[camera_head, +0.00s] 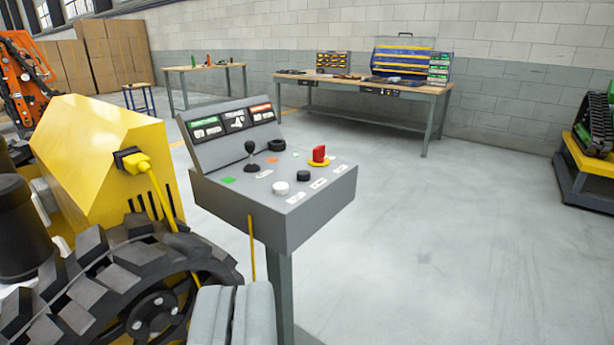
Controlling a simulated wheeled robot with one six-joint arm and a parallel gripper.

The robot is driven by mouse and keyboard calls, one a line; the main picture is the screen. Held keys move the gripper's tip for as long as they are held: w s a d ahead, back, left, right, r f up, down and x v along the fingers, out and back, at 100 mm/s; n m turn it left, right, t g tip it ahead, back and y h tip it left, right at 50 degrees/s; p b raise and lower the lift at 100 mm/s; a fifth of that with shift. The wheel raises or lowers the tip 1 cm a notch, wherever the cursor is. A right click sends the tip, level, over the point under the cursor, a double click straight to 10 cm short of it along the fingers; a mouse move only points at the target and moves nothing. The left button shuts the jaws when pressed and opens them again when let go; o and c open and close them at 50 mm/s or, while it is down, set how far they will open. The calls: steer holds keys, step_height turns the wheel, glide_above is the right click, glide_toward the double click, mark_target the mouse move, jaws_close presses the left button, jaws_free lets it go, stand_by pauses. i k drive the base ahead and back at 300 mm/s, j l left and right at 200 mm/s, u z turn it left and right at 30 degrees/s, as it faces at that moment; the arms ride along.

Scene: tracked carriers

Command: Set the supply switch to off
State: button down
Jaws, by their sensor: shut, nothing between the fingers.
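A grey control box (270,220) stands on a post in the middle of the view. On the right of its top is a red switch handle (319,153) on a yellow round base (319,163), which looks like the supply switch. Its label is too small to read, and I cannot tell its setting. My gripper (236,290) shows as grey fingers at the bottom edge, shut and empty. It is in front of the box, lower in the picture and left of the red handle, apart from it.
The box also bears a black joystick (251,150), a white knob (281,188), black knobs (303,176) and a raised display panel (232,122). A yellow tracked machine (90,150) with a black track (120,290) crowds the left. The floor (450,240) to the right is clear.

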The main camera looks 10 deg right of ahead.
mark_target(317, 152)
steer(key=i, duration=1)
